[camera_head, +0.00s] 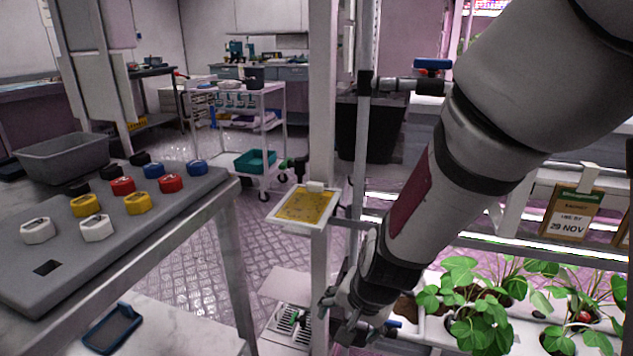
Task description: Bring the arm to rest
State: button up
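My arm reaches down from the upper right of the head view across the middle of the picture. My gripper (345,318) hangs at its lower end, at the bottom centre. It is beside a white post and left of the strawberry plants (482,312). The fingers are small and partly overlap the wrist, so I cannot tell how far apart they are. I see nothing held in them.
A grey board (105,235) with coloured hexagonal caps lies on a table at left, near a grey bin (65,158). A yellow sticky card (303,206) is on the post. A white trolley (278,150) stands behind. Open floor (195,270) lies between.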

jog(key=s+d+r+n+g+h, duration=0.1)
jog(key=s+d+r+n, duration=0.1)
jog(key=s+d+r, duration=0.5)
jog(key=s+d+r+n+g, duration=0.2)
jog(key=s+r, duration=0.3)
jog(key=s, duration=0.7)
jog(key=s+d+r+n+g+h, duration=0.1)
jog(key=s+d+r+n, duration=0.1)
jog(key=s+d+r, duration=0.5)
notch_tip(320, 180, up, 32)
jog(key=s+a+t+p, duration=0.2)
jog(key=t+p, duration=0.2)
jog(key=p, duration=2.8)
jog(key=shift+s+a+r, duration=0.15)
jog(key=shift+a+r, duration=0.05)
jog(key=shift+a, duration=0.2)
